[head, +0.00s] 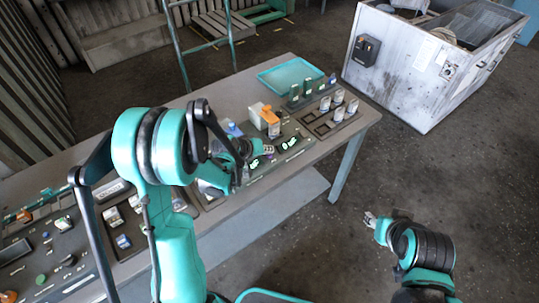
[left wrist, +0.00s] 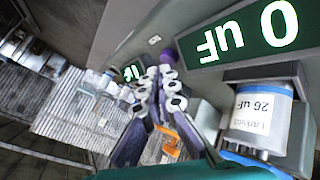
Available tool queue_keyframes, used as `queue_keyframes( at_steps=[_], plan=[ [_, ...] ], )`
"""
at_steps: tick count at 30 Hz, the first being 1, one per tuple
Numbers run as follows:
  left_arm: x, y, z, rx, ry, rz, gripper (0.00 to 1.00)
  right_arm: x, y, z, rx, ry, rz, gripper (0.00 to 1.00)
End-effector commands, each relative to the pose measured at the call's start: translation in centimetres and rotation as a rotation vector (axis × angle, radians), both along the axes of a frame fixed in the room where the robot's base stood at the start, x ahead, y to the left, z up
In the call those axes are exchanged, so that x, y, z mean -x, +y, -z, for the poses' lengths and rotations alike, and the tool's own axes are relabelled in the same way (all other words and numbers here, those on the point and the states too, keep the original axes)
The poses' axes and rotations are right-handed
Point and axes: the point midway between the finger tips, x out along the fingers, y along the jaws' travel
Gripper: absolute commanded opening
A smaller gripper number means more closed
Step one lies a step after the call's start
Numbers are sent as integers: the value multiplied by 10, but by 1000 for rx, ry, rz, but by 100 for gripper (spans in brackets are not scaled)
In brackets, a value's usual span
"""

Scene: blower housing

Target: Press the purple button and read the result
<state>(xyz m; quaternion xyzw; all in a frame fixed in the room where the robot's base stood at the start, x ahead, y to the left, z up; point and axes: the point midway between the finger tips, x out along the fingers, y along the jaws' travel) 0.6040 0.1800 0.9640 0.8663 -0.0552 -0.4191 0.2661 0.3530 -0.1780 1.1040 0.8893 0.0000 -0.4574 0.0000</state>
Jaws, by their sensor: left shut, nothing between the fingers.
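My left gripper (head: 268,149) is over the table by two small green-lit displays. In the left wrist view its fingers (left wrist: 160,75) are shut and empty. The purple button (left wrist: 168,55) shows just beyond the fingertips; whether they touch it I cannot tell. The near display (left wrist: 240,35) appears upside down and shows "0 uF", partly cut off at the edge. A second display (left wrist: 133,72) is too small to read. A capacitor labelled 26 uF (left wrist: 262,115) sits beside the near display. My right gripper (head: 370,219) is over the floor, away from the table.
The table (head: 240,95) carries an orange-and-white device (head: 265,118), a teal tray (head: 291,73), a rack with several white capacitors (head: 338,103), and panels of parts at the left. A large grey housing (head: 410,75) stands at the back right. The floor at right is mostly clear.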

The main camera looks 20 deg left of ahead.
Motion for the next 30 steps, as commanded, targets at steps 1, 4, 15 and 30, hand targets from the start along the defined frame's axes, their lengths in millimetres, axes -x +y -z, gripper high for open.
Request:
queue_keyframes(
  at_steps=[1, 4, 15, 30],
  plan=[
    [0, 0, 0, 0, 0, 0, 0, 0, 0, 0, 0, 0, 0, 40],
    [0, 0, 0, 0, 0, 0, 0, 0, 0, 0, 0, 0, 0, 40],
    [0, 0, 4, 0, 0, 0, 0, 0, 0, 4, 0, 0, 0, 40],
    [0, 0, 8, 0, 0, 0, 0, 0, 0, 9, 0, 0, 0, 40]
  ],
)
